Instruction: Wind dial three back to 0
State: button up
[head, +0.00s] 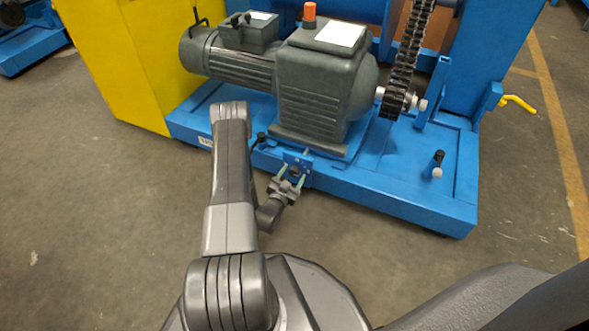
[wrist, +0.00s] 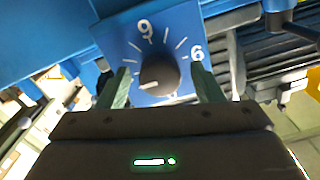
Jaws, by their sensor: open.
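A dial with a dark round knob (wrist: 160,73) sits on a blue plate (wrist: 118,35) in the wrist view. The numerals 9 and 6 and several white tick marks show around it. The knob's white mark is at its lower left, pointing to neither visible numeral. My gripper (wrist: 161,88) is open, with one green finger on each side of the knob; contact cannot be told. In the head view, my gripper (head: 289,179) is at the small blue dial plate (head: 302,160) on the machine's front edge. The dial's lower part is hidden by my gripper, and no dial number label is readable.
A grey motor and gearbox (head: 325,90) stand on the blue base (head: 390,190) behind the dial. A chain (head: 405,60) runs up at the right, and a black-topped post (head: 437,162) stands right of it. A yellow panel (head: 130,60) is at left. The foreground floor is clear.

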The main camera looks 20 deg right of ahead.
jog(key=shift+c, duration=0.2)
jog(key=c, duration=0.9)
jog(key=shift+n, duration=0.3)
